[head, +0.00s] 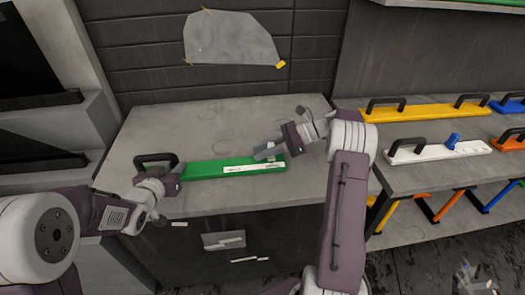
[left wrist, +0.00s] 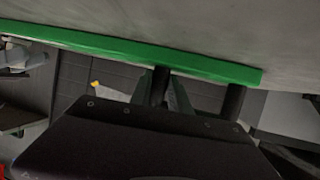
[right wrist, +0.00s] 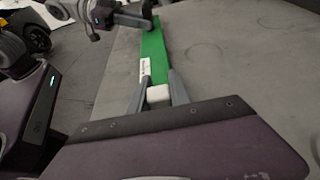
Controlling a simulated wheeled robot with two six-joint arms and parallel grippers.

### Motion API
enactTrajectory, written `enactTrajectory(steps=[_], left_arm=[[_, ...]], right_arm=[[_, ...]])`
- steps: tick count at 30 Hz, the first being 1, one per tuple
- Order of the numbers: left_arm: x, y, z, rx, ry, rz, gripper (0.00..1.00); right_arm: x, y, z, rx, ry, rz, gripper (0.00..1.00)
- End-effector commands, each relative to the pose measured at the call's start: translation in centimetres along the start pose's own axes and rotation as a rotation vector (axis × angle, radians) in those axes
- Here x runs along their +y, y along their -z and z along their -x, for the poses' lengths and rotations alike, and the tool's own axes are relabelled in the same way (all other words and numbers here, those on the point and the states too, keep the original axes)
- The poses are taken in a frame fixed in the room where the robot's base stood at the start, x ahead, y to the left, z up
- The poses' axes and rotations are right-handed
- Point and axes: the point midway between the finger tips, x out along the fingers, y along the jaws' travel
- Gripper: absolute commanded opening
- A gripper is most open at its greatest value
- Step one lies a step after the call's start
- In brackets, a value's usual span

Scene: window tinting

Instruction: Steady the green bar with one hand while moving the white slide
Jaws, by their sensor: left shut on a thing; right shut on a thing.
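The green bar (head: 205,168) lies along the front part of the grey bench, with a black handle (head: 150,157) at its left end. My left gripper (head: 166,182) is at that end; in the left wrist view its jaws close around the black handle (left wrist: 234,100) below the green bar (left wrist: 100,45). The white slide (right wrist: 158,94) shows between the fingers of my right gripper (right wrist: 158,88), at the near end of the green bar (right wrist: 153,45). In the head view my right gripper (head: 268,153) covers most of the slide. A white printed label (head: 245,169) runs along the bar's front.
The grey bench top (head: 240,112) is clear behind the bar. On the right shelf lie a yellow bar (head: 425,112) and a white bar (head: 435,152) with black handles. A grey sheet (head: 230,38) is taped to the wall.

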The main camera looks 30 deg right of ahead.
Motion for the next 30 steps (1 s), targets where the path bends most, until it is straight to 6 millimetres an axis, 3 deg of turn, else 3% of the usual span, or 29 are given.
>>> enactTrajectory(steps=[20, 23, 30], left_arm=[[0.0, 0.2, 0.0, 0.005, 0.000, 0.002, 0.00], [0.0, 0.2, 0.0, 0.005, 0.000, 0.001, 0.00], [0.1, 0.2, 0.0, 0.005, -0.002, 0.000, 0.00]], right_arm=[[0.0, -0.2, -0.3, 0.000, -0.001, 0.001, 0.00], [0.0, -0.8, -1.9, 0.000, -0.004, 0.002, 0.00], [0.1, -3.3, -7.9, -0.001, -0.005, 0.002, 0.00]])
